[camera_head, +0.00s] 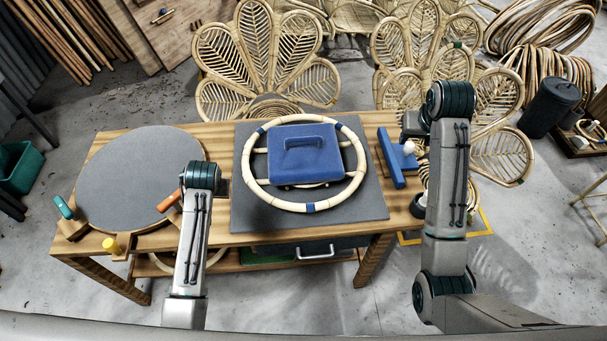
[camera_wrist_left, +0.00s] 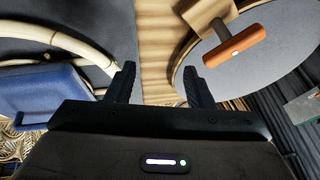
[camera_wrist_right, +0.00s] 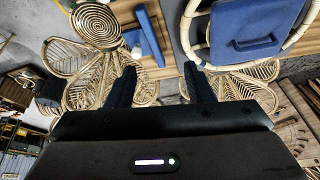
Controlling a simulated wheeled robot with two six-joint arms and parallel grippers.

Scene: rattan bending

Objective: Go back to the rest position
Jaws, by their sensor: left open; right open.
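A round rattan ring (camera_head: 312,207) with blue bands lies on the dark grey mat (camera_head: 370,205) on the wooden table. A blue block with a handle (camera_head: 304,165) sits inside the ring's outline. My left gripper (camera_wrist_left: 158,82) is open and empty in the left wrist view, above the wood between the mat and the round grey board; its fingers are mostly hidden in the head view. My right gripper (camera_wrist_right: 158,82) is open and empty in the right wrist view. In the head view it is beyond the table's right side, its fingertips unclear.
The round grey board (camera_head: 137,180) has clamps with teal (camera_head: 63,207), orange (camera_head: 168,201) and yellow (camera_head: 110,245) handles. A blue T-shaped tool (camera_head: 391,158) lies at the table's right. Rattan chair backs (camera_head: 270,50) stand behind. A dark bin (camera_head: 549,107) stands at right.

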